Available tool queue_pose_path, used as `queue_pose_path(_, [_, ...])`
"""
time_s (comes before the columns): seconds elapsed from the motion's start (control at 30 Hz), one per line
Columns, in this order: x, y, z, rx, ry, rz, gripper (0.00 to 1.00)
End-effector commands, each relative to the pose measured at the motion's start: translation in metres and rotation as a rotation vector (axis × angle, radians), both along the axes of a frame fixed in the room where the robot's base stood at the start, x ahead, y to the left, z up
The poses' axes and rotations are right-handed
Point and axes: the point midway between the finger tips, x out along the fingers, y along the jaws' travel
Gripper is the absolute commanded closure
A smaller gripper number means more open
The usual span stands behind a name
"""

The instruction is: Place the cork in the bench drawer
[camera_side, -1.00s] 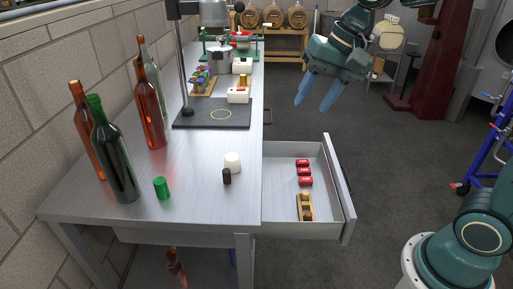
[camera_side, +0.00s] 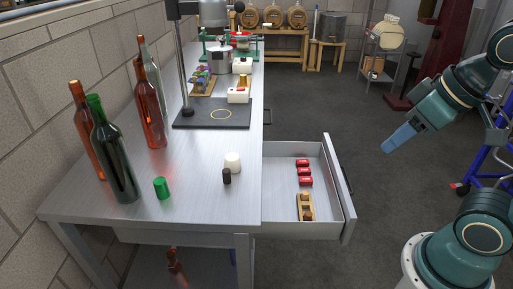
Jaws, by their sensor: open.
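The bench drawer (camera_side: 335,185) is pulled open on the right side of the bench. In its front part lies a tan wooden piece (camera_side: 303,203) with a brown rounded bit at its near end; it may be or hold the cork, but it is too small to tell. No cork shows clearly on the bench top. My gripper (camera_side: 387,148) is open and in the air to the right of the drawer, apart from everything. Its blue fingers point down and left, seen nearly edge-on. Nothing shows between them.
Several red items (camera_side: 304,170) lie in the drawer behind the wooden piece. A white cylinder (camera_side: 232,162), a black cylinder (camera_side: 227,176) and a green cap (camera_side: 162,188) stand on the bench (camera_side: 195,205). Several bottles (camera_side: 116,160) stand at left. The drawer's left half is bare.

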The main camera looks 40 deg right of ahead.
Motion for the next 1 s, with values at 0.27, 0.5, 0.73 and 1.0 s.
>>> queue_pose_path(0.27, [0.000, 0.000, 0.000, 0.001, 0.000, -0.002, 0.53])
queue_pose_path(0.5, [0.005, 0.002, 0.003, -0.002, 0.005, 0.017, 0.53])
queue_pose_path(0.73, [0.030, 0.010, 0.015, -0.021, 0.031, 0.116, 0.53])
queue_pose_path(1.0, [0.082, 0.025, 0.031, -0.053, 0.075, 0.322, 0.53])
